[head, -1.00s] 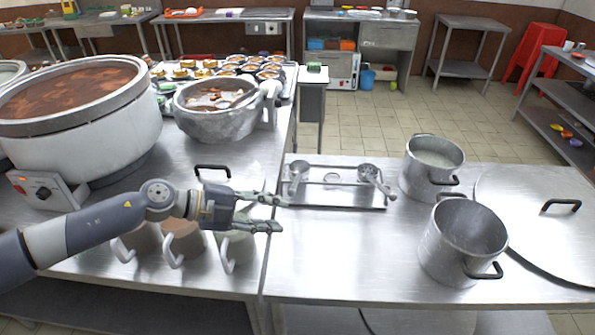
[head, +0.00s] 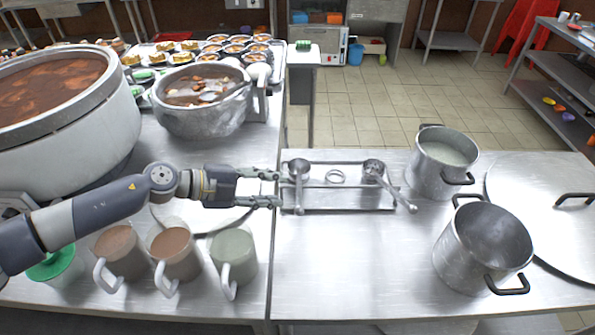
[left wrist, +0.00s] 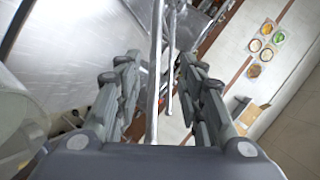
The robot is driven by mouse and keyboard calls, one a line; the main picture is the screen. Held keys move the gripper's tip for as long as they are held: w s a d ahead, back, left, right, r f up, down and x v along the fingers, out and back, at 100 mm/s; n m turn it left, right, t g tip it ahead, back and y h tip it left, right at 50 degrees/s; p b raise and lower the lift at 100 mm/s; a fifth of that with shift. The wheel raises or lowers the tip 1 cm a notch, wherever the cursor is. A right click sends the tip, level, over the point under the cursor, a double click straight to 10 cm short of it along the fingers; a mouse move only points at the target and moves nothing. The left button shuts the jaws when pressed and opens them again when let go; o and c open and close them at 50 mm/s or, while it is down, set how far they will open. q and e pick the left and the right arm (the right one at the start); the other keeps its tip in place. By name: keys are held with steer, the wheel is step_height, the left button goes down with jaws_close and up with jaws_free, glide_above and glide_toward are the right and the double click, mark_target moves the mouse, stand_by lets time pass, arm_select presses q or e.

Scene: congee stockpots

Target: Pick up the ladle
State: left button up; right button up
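A metal ladle (head: 298,190) lies on the left of a steel tray (head: 337,208), its bowl at the far side and its handle toward me. A second ladle (head: 392,189) lies on the tray's right, its handle slanting over the right edge. My left gripper (head: 281,188) is open, its fingertips right beside the left ladle. In the left wrist view the fingers (left wrist: 160,60) are apart, with a thin metal handle (left wrist: 155,85) showing between them. I cannot tell whether they touch it. My right gripper is not in view.
Several cups (head: 172,253) stand below my left arm. A stockpot of soup (head: 205,118) stands beyond it. Two pots, one with pale contents (head: 441,163) and one empty (head: 482,250), stand right of the tray near a large lid (head: 550,215). The counter before the tray is clear.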

mark_target(298, 190)
arm_select(q)
steer(key=shift+x, duration=1.25)
steer(key=shift+w+d+f+p, duration=0.1)
steer(key=shift+d+f+p, duration=0.1)
steer(key=shift+d+p, duration=0.1)
steer(key=x, duration=0.2)
steer(key=p+x, duration=0.1)
steer(key=shift+s+d+f, duration=0.1)
steer(key=shift+s+d, duration=0.15)
steer(key=shift+w+d+f, duration=0.1)
steer(key=shift+d+f, duration=0.05)
steer(key=shift+d, duration=0.15)
steer(key=shift+w+d+f, duration=0.1)
steer(key=shift+f, duration=0.05)
steer(key=c, duration=0.7)
jaws_close()
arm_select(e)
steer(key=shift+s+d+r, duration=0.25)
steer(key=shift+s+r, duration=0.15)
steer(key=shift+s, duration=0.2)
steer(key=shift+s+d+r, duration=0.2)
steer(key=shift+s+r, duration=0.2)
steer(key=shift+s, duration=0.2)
